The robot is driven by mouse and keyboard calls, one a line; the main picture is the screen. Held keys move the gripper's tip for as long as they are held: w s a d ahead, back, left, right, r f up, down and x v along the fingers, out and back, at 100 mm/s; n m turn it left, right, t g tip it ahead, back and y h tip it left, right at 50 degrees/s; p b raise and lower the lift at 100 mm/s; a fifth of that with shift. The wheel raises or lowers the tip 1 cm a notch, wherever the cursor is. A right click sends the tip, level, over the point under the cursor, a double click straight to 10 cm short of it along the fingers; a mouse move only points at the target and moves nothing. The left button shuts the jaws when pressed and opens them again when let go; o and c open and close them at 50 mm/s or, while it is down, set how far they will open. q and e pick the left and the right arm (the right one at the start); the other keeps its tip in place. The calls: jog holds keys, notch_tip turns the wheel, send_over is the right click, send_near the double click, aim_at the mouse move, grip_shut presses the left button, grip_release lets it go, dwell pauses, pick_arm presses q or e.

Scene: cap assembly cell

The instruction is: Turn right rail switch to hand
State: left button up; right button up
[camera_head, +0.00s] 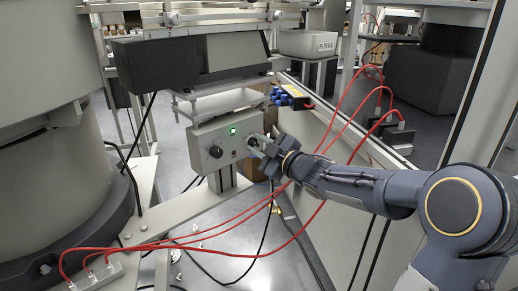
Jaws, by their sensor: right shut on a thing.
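A light grey control box (203,150) stands on a post in the middle of the view. Its front carries a black rotary knob (215,152) on the left and a lit green indicator (233,131) above. My right arm comes in from the right, and my right gripper (256,144) is at the right part of the box front. It is shut on the right rail switch, which the fingers mostly hide. The switch's pointing direction cannot be made out. My left gripper is not in view.
Red hoses (343,120) arch across the view, passing close to my right forearm. A large grey round machine (45,130) fills the left side. A box marked PURGE (308,43) and a dark rail unit (155,65) sit behind. Blue connectors (283,97) are right of the control box.

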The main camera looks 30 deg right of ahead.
dwell(0.5)
jog(key=o, duration=1)
jog(key=shift+c, duration=0.2)
jog(key=shift+s, duration=0.15)
jog(key=shift+s+d+r, duration=0.1)
jog(key=shift+s+d, duration=0.05)
jog(key=shift+s, duration=0.15)
jog(key=p+v, duration=0.2)
jog(key=v, duration=0.5)
